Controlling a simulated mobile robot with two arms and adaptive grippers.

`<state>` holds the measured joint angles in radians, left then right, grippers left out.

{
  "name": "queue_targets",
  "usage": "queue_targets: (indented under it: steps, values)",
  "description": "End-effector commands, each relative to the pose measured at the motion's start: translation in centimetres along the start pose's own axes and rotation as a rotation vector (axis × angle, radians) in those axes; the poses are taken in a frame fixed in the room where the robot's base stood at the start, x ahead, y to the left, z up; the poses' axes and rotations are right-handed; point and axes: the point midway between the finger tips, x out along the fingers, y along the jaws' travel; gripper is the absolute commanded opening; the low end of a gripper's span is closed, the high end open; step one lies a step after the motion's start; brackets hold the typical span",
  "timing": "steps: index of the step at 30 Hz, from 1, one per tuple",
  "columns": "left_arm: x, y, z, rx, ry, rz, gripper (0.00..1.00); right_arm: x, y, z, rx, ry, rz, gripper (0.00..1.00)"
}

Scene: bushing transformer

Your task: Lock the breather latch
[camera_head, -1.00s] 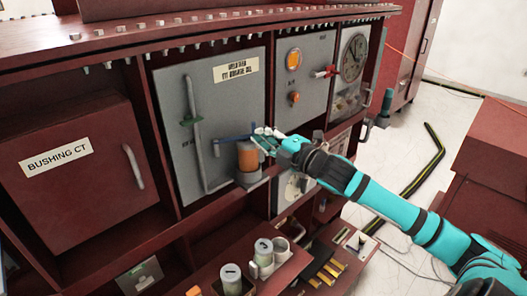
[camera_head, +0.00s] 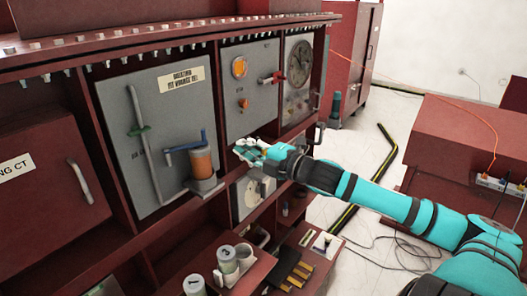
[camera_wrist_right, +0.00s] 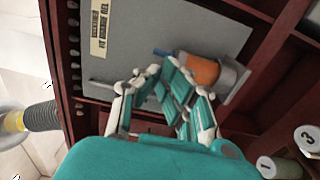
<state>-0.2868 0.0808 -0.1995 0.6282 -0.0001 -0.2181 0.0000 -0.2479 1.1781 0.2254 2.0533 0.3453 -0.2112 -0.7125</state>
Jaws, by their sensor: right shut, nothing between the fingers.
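The breather is an orange canister (camera_head: 201,161) in a grey holder, low on a grey labelled panel (camera_head: 163,100). I cannot tell which part is the latch. My right gripper (camera_head: 244,148) is shut and empty, just right of the canister, apart from it in the head view. In the right wrist view the fingers (camera_wrist_right: 165,78) partly overlap the canister (camera_wrist_right: 201,70); the blue tip (camera_wrist_right: 162,52) shows beyond them. My left gripper is out of view.
A neighbouring panel (camera_head: 250,90) has an orange lamp and a red handle (camera_head: 271,79). A red CT door (camera_head: 50,180) is at left. Below, numbered cans (camera_head: 227,260) stand on a red shelf. A red box (camera_head: 450,140) is at right.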

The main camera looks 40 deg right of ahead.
Motion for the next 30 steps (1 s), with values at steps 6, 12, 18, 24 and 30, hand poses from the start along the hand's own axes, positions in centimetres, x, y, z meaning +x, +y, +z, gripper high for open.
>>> queue_targets:
  steps: [6,12,18,24,30]
  values:
    - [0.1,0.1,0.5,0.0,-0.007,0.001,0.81,-1.9,-0.2,1.3,0.002,0.001,-0.007,0.0]
    - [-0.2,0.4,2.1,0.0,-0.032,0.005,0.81,-3.0,0.0,2.2,0.001,0.0,-0.003,0.0]
    - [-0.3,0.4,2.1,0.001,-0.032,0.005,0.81,-3.5,0.0,2.5,0.001,0.001,-0.002,0.0]
    - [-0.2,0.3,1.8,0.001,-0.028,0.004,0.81,-3.5,0.1,2.5,0.0,0.001,0.0,0.0]
    - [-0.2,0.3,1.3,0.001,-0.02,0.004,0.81,-3.5,0.1,2.5,0.0,0.001,-0.001,0.0]
